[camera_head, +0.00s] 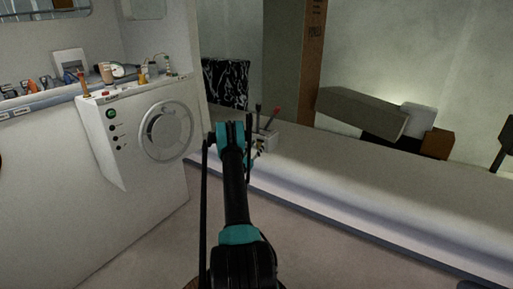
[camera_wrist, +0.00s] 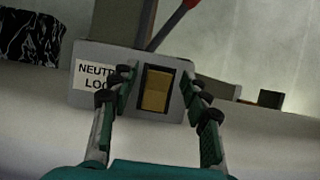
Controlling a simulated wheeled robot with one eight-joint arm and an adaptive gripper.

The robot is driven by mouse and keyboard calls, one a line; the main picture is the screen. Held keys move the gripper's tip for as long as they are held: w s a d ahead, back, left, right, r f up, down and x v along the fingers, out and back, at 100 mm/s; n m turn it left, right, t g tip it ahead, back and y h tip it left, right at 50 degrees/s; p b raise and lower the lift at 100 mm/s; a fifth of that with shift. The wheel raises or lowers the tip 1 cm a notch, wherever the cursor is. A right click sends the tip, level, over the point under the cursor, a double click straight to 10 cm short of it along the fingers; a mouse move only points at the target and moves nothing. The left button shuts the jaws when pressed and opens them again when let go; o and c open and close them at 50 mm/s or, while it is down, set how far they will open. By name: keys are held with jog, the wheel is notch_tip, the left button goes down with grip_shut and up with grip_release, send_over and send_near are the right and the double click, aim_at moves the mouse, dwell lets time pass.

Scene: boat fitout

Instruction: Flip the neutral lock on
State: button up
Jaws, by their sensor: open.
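The neutral lock is a yellow rocker switch (camera_wrist: 155,90) in a dark frame on a grey box, seen in the wrist view. A white label (camera_wrist: 92,82) beside it reads "NEUTR... LO...", partly covered by my left finger. The grey box (camera_head: 268,140) also shows in the head view, on the white bench just beyond my gripper. My gripper (camera_wrist: 158,92) is open, with its two fingers to the left and right of the switch and nothing between them. I cannot tell whether the fingertips touch the box.
A lever with a red knob (camera_head: 276,113) and a dark lever (camera_head: 258,108) rise from the grey box. A white console with a round dial (camera_head: 166,131) stands at the left. A patterned dark cloth (camera_head: 226,82) lies behind.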

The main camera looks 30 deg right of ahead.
notch_tip(320, 180, up, 10)
dwell(0.6)
dwell(0.4)
jog(key=s+a+r+m+g+y, duration=0.25)
jog(key=s+a+m+y, duration=0.2)
jog(key=a+m, duration=0.25)
jog(key=s+a+r+m+g+y, duration=0.1)
jog(key=s+a+r+m+y, duration=0.25)
jog(key=s+a+m, duration=0.3)
jog(key=s+a+f+m+y, duration=0.3)
jog(key=s+a, duration=0.6)
jog(key=a, duration=0.3)
jog(key=s+a+f+m+y, duration=0.3)
jog(key=s+a+y, duration=0.3)
jog(key=s+a, duration=0.4)
jog(key=s+a+f+m+y, duration=0.3)
jog(key=s+a, duration=0.7)
jog(key=a, duration=0.4)
jog(key=shift+a+f+g+y, duration=0.2)
jog(key=shift+f+g+y, duration=0.25)
jog(key=shift+f+y, duration=0.35)
